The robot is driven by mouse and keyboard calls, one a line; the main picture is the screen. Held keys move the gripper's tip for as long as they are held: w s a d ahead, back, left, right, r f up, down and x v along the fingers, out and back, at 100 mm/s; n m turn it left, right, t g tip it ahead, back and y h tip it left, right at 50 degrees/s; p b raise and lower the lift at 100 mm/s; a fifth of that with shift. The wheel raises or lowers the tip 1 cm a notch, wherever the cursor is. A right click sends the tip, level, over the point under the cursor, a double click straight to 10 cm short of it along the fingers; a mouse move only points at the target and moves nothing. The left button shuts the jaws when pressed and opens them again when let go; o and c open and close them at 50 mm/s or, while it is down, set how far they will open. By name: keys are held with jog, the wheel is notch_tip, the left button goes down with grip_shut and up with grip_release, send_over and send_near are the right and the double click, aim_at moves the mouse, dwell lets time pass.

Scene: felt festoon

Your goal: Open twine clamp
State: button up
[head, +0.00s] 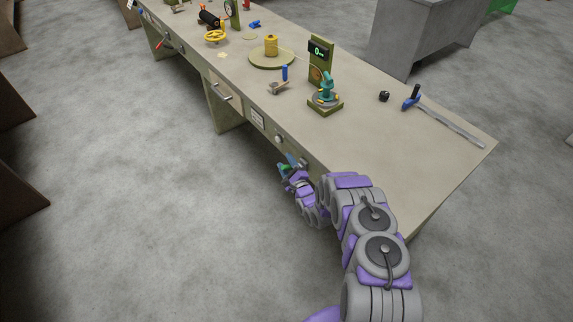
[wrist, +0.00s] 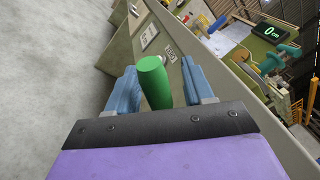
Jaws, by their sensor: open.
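My gripper (head: 291,166) is low beside the bench's front face in the head view. In the wrist view its two blue fingers (wrist: 158,72) stand apart with a green rounded handle (wrist: 152,80) between them. I see floor and bench face past the fingers, and the handle's lower end is hidden by the gripper's edge. A small lever device with an upright blue handle (head: 284,72) sits on the bench near the front edge, beside the yellow twine spool (head: 271,45). I cannot tell whether the green handle or the blue-handled device is the twine clamp.
The long bench (head: 440,150) has a teal device (head: 326,92), a display panel (head: 320,55), a dark knob (head: 384,96) and a blue-handled bar (head: 445,120) on top. The spool stands on a round plate (head: 258,62). The floor (head: 130,190) left of the bench is clear.

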jog(key=p+v, duration=0.2)
jog(key=v, duration=1.5)
jog(key=shift+s, duration=0.2)
